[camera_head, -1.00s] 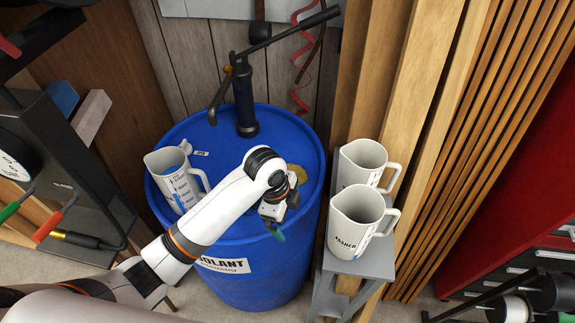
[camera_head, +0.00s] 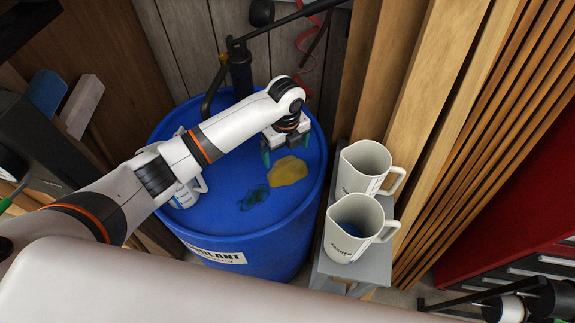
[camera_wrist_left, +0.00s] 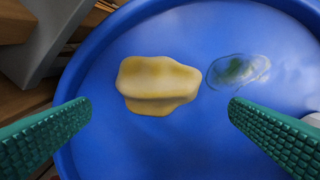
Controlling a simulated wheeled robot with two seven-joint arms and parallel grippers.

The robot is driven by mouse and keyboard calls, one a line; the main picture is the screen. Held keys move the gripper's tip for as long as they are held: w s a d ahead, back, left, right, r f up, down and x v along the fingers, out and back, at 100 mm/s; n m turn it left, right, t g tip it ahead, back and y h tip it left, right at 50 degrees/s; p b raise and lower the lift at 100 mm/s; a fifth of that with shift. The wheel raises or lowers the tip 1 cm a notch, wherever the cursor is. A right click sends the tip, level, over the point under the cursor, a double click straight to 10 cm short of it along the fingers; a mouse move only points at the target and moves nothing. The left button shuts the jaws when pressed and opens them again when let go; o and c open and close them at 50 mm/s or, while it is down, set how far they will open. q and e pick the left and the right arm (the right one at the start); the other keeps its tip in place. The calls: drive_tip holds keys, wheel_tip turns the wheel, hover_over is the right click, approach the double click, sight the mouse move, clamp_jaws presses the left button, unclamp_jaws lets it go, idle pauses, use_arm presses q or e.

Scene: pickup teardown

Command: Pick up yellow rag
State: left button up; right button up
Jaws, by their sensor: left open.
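The yellow rag (camera_head: 288,170) lies flat and crumpled on top of the blue drum (camera_head: 238,212), near its right side. My left gripper (camera_head: 288,150) hangs over the drum top, just behind the rag in the head view. In the left wrist view the rag (camera_wrist_left: 157,85) shows whole, ahead of and between the two green fingers (camera_wrist_left: 158,118), which are wide apart and empty. The rag appears apart from both fingers. My right gripper is not in view.
A dark greenish wet spot (camera_head: 255,197) lies beside the rag. A white jug (camera_head: 185,190) on the drum is partly hidden by my left arm. A black pump (camera_head: 240,72) rises at the back. Two jugs (camera_head: 362,168) (camera_head: 350,240) stand on a grey stand to the right.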

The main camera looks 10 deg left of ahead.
sight(287, 163)
use_arm(q)
drive_tip(key=shift+f, duration=0.25)
wheel_tip(287, 163, down, 4)
drive_tip(key=shift+w+d+r+p, duration=0.1)
drive_tip(key=shift+w+d+p, duration=0.05)
drive_tip(key=shift+p, duration=0.75)
drive_tip(key=shift+w+f, duration=0.1)
drive_tip(key=shift+f, duration=0.5)
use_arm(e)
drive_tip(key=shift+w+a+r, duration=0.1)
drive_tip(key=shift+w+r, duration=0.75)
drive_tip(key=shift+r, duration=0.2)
use_arm(q)
drive_tip(key=c, duration=1)
wheel_tip(287, 163, up, 10)
drive_tip(key=shift+r+b, duration=0.1)
drive_tip(key=shift+b, duration=1.05)
drive_tip(key=shift+c, duration=0.2)
drive_tip(key=o, duration=0.5)
drive_tip(key=shift+c, duration=1.5)
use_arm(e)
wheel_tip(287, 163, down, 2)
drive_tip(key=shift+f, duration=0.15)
